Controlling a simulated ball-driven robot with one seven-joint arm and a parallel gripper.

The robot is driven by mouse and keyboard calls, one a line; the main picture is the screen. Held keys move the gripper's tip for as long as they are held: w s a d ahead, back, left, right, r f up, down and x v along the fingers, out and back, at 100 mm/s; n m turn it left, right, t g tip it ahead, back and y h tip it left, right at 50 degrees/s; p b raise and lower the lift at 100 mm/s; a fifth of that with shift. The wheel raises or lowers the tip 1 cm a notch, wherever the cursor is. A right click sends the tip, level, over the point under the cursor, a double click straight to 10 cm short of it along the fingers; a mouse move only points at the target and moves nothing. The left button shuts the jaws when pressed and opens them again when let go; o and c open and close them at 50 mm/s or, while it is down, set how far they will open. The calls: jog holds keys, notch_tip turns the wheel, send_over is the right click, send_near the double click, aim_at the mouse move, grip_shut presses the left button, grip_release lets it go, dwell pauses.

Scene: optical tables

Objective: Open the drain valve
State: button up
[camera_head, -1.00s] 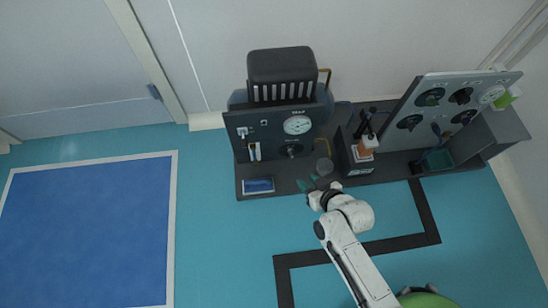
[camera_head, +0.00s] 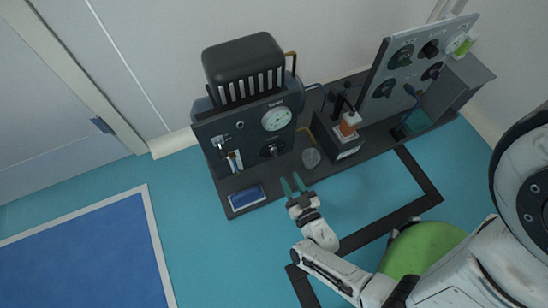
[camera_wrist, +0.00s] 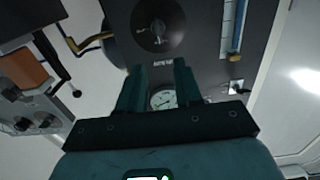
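A dark machine panel (camera_head: 207,140) stands at the back of the bench. It carries a round white gauge (camera_head: 277,118), with a black knob (camera_head: 272,150) below it. No label reading "drain" is legible, so I cannot tell for sure that this knob is the drain valve. The wrist view shows the knob (camera_wrist: 157,27) upside down, with a pale pointer mark, and the gauge (camera_wrist: 163,101) partly hidden behind my fingers. My gripper (camera_head: 292,182) is open and empty at the bench's front edge, apart from the knob. Its two green fingers also show in the wrist view (camera_wrist: 155,72).
A blue tray (camera_head: 246,197) lies front left.

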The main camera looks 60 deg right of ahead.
aim_at(277, 155)
jog(key=b+x, duration=0.2)
jog(key=x, duration=0.7)
jog(key=shift+w+d, duration=0.25)
jog(key=shift+w, duration=0.05)
grip_shut()
